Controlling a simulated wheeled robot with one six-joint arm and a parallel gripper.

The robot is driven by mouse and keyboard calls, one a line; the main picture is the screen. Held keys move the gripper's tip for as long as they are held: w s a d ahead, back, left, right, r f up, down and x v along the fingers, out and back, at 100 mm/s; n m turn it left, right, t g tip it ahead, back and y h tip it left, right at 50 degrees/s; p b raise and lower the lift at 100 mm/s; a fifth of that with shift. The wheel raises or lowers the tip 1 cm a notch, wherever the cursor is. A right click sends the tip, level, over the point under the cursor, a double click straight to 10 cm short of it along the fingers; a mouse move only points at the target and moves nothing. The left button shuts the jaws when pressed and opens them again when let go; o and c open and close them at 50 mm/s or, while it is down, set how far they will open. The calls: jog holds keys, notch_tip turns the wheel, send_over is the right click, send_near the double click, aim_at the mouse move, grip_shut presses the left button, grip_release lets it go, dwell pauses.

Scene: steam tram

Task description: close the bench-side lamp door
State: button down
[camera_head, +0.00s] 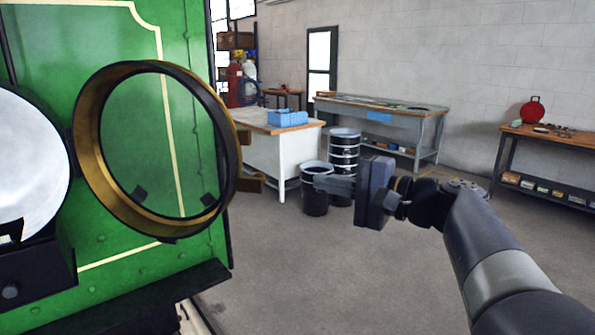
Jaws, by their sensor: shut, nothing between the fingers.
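The lamp door (92,173) is a round brass and black ring with clear glass in it, and the green panel shows through the glass. It stands swung out from the lamp (30,150), whose white round face is at the left edge, so the door is open. My gripper (322,184) is shut and empty, to the right of the door and apart from it, pointing left toward it. The hinge between door and lamp is hard to make out.
The green tram wall (120,30) fills the left, with a dark ledge (150,296) below the door. A white bench (280,160), black drums (344,150) and another workbench (400,115) stand behind. The floor (330,270) between tram and arm is clear.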

jog(key=w+a+p, duration=0.1)
jog(key=a+p, duration=0.2)
jog(key=a, duration=0.6)
jog(key=shift+w+r, duration=0.15)
jog(key=shift+w, duration=0.25)
jog(key=shift+a, duration=0.1)
